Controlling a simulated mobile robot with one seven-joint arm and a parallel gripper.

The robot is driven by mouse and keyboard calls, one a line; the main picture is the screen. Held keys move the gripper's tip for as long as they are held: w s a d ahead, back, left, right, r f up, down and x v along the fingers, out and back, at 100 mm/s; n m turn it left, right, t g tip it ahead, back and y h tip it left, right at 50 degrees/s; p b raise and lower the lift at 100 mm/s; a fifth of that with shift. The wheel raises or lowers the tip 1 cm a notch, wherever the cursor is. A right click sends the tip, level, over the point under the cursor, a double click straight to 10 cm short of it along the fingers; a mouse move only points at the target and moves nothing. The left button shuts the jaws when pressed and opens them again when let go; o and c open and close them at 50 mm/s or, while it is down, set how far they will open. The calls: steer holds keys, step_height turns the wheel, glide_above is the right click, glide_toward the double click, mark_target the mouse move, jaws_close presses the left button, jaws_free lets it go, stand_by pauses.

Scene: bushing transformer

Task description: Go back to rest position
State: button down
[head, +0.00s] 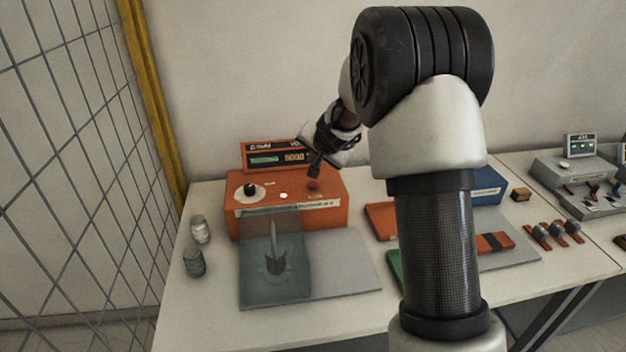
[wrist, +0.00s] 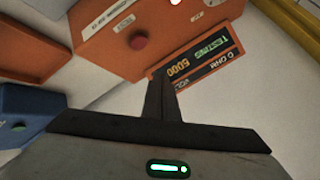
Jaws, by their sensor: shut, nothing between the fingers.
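My gripper (head: 315,166) is above the right part of the orange transformer tester (head: 330,190), close to its red button (head: 313,184). In the wrist view my gripper (wrist: 163,80) is shut, with its fingers together and nothing between them. The red button (wrist: 138,40) shows beyond the fingertips, apart from them in that view. The tester's display (wrist: 200,60) reads TESTING 5000. My arm reaches over the table from the right of the head view.
A clear cover (head: 275,285) on a grey plate stands before the tester. Two small cylinders (head: 200,229) stand at left, near a wire fence (head: 70,150). A blue box (head: 488,186), orange parts (head: 380,218) and a grey device (head: 575,180) lie to the right. Free air lies above the table.

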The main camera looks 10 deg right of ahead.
stand_by(0.5)
steer(key=s+a+r+n+g+y, duration=0.1)
steer(key=s+a+r+n, duration=0.15)
steer(key=s+r, duration=0.65)
steer(key=s+a+r+n+g+y, duration=0.1)
steer(key=s+a+r+n, duration=0.3)
steer(key=s, duration=0.8)
steer(key=s+d+h, duration=0.1)
steer(key=s+d, duration=0.2)
steer(key=s, duration=0.8)
steer(key=s+d+f+n+g+h, duration=0.1)
steer(key=s+d+h, duration=0.1)
steer(key=s, duration=0.9)
steer(key=shift+s+d+f+g, duration=0.2)
steer(key=shift+s+d+g, duration=0.15)
steer(key=shift+d, duration=0.35)
